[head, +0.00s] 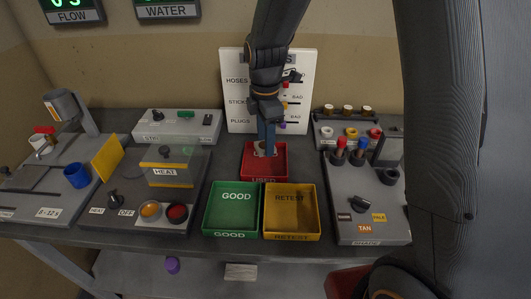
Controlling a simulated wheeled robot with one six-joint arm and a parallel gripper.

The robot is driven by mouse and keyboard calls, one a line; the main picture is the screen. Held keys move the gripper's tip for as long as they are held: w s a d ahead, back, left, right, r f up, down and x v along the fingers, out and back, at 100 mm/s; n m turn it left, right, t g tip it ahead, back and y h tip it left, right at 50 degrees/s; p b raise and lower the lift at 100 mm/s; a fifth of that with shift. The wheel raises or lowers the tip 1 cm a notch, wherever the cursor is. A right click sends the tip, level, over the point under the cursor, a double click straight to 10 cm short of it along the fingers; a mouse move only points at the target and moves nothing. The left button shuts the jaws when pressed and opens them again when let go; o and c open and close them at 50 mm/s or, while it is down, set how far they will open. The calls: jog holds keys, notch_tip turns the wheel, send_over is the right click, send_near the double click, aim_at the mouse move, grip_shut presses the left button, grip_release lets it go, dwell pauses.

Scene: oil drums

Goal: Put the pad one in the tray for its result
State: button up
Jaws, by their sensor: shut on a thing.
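My gripper (265,145) points down over the red tray (281,161), which is labelled USED. It is shut on a small pale thing (258,152), mostly hidden by the fingers, and I cannot tell its shape or whether it touches the tray floor. In front of the red tray stand a green tray labelled GOOD (232,213) and a yellow tray labelled RETEST (291,212), side by side. Both look empty. No pad can be made out for certain elsewhere.
A white chart board (235,110) stands behind the red tray. On the left are the heat unit (167,179) and a blue cup (76,175). My arm covers the right side.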

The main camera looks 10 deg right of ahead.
aim_at(265, 164)
jog(key=shift+f+p, duration=0.6)
jog(key=shift+f, duration=2.25)
jog(key=shift+f, duration=0.15)
jog(key=o, duration=1)
